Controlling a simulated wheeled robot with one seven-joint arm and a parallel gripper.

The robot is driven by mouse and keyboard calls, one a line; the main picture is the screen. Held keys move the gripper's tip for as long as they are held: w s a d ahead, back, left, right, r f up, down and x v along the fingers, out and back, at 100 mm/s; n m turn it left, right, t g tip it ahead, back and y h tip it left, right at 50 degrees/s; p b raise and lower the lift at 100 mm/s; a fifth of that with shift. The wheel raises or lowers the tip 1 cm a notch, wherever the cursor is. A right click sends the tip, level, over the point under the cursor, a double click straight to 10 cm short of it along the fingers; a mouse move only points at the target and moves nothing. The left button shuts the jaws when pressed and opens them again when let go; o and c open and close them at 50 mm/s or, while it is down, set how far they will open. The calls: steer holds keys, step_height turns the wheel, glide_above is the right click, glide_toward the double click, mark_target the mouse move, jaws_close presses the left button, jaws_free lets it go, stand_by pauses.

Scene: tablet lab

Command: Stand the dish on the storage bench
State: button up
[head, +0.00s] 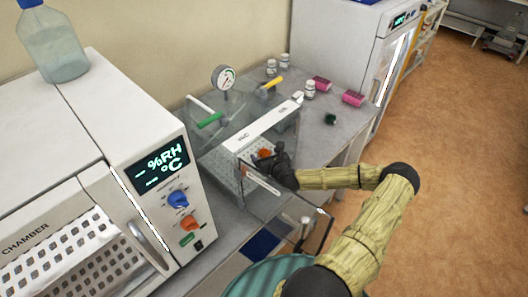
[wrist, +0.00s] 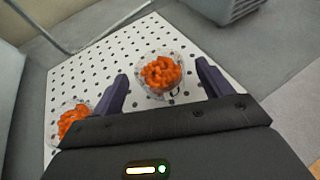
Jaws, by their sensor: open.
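A clear dish of orange pellets (wrist: 160,74) sits on a white perforated plate (wrist: 75,75) in the wrist view. My gripper (wrist: 161,80) is open, with one dark finger on each side of this dish; I cannot tell whether either finger touches it. A second dish of orange pellets (wrist: 70,122) is at the lower left, partly hidden by my gripper. In the head view my gripper (head: 268,165) reaches into a clear-walled chamber (head: 222,158), where orange pellets (head: 265,153) show beside it. I cannot tell which surface is the storage bench.
The chamber stands on a grey bench (head: 330,133) with a gauge (head: 223,77) on top and its clear door (head: 317,232) swung open. A humidity chamber (head: 155,160) stands close on the left.

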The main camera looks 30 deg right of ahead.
mark_target(266, 152)
steer(key=shift+x, duration=1.25)
steer(key=c, duration=1.2)
steer(key=shift+o, duration=0.2)
steer(key=shift+s+d+r, duration=0.1)
steer(key=shift+s, duration=0.05)
steer(key=shift+s+d+r+b, duration=0.1)
steer(key=shift+s+r+b, duration=0.1)
steer(key=shift+b, duration=0.2)
step_height(266, 152, up, 6)
steer(key=shift+r+b, duration=0.25)
steer(key=shift+b, duration=0.95)
steer(key=s+d+b, duration=0.2)
steer(key=s+d, duration=0.1)
steer(key=s, duration=0.6)
steer(key=s+d+b, duration=0.3)
steer(key=s, duration=0.6)
steer(key=shift+d, duration=0.25)
steer(key=shift+s, duration=0.1)
